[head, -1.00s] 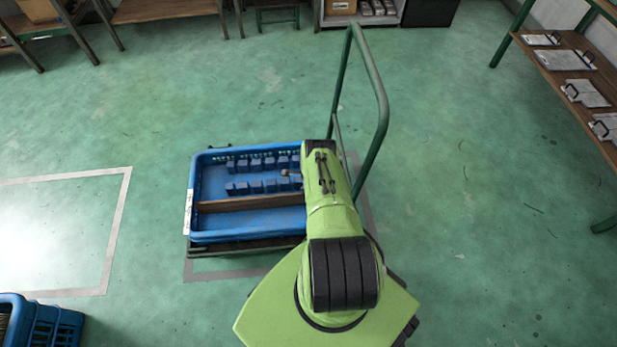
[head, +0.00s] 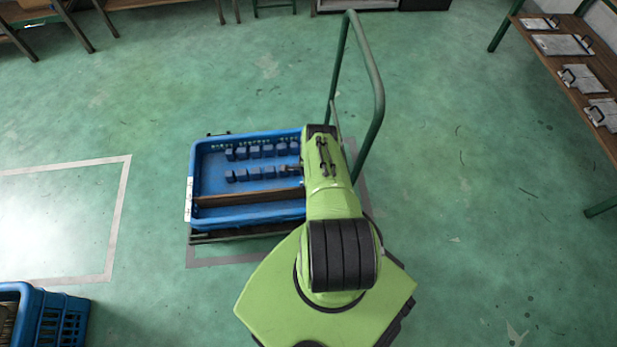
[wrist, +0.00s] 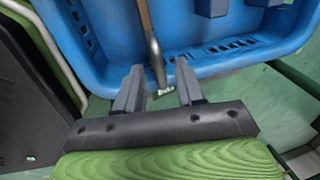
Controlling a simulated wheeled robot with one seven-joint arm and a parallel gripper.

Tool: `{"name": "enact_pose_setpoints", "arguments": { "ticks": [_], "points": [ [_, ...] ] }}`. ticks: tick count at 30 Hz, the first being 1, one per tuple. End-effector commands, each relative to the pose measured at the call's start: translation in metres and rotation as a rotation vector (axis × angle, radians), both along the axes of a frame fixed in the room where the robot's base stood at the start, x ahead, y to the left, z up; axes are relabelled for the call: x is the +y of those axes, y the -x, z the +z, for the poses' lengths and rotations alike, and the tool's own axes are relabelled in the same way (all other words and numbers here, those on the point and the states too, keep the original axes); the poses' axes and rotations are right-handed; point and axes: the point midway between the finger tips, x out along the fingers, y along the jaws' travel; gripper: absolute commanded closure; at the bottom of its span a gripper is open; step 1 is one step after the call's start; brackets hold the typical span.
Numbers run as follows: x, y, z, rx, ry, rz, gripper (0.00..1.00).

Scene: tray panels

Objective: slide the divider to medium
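A blue tray (head: 215,217) sits on a low cart left of my arm in the head view. A brown wooden divider (head: 250,197) runs left to right across it, nearer the front wall than the back. In the wrist view, the divider (wrist: 150,42) is seen end-on, and its near end reaches between the two fingers of my gripper (wrist: 160,78). The fingers stand apart with gaps on both sides of the divider. A white strip (head: 188,200) is on the tray's left end. In the head view my arm hides the gripper and the tray's right end.
Two rows of blue blocks (head: 255,173) stand in the tray behind the divider. A green cart handle (head: 377,100) rises at the right. A blue crate (head: 50,318) is at lower left. A shelf (head: 575,75) stands at far right. Open floor lies around.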

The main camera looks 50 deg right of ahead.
Motion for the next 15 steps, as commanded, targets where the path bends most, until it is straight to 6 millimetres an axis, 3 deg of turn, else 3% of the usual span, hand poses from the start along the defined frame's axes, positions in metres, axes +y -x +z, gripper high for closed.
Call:
{"name": "enact_pose_setpoints", "arguments": {
  "ticks": [15],
  "points": [
    [0.015,0.019,0.131,-0.001,-0.001,-0.001,0.62]
  ]
}}
